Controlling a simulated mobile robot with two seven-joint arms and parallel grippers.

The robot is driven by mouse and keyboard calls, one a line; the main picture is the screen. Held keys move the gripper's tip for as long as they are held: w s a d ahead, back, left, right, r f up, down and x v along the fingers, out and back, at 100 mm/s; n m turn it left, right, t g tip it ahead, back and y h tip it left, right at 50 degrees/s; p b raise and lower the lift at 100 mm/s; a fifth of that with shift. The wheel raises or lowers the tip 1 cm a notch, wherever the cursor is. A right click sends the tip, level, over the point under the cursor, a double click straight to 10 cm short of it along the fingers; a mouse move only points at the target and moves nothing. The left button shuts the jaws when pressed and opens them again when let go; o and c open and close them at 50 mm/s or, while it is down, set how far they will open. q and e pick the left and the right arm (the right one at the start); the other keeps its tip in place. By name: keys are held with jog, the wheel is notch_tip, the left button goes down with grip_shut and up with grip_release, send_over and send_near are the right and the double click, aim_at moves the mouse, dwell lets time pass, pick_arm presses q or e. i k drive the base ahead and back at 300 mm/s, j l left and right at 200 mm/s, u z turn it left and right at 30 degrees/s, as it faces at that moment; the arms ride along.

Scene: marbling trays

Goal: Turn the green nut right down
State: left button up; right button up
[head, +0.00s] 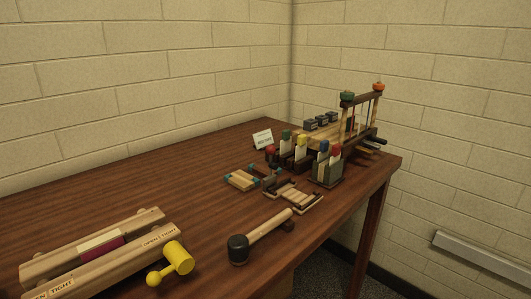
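The green nut (347,97) sits at the top of the nearer upright of a wooden press-like frame (358,101) at the back right of the table. An orange nut (379,87) tops the farther upright. The dark crossbar lies just below both nuts. How much thread shows under the green nut is too small to tell. Neither of my grippers is in view.
The wooden table (140,187) stands against brick walls. A mallet (258,236) and a clamp with a yellow handle (178,258) lie near the front. Colour-topped tools in holders (328,174) stand before the frame. The table's middle left is clear.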

aim_at(343, 95)
jog(key=i+l, duration=0.25)
jog(key=l, duration=0.15)
jog(key=i+l, duration=0.2)
jog(key=l, duration=0.2)
jog(key=i+l, duration=0.25)
jog(key=l, duration=0.15)
jog(key=i+l, duration=0.2)
jog(key=l, duration=0.2)
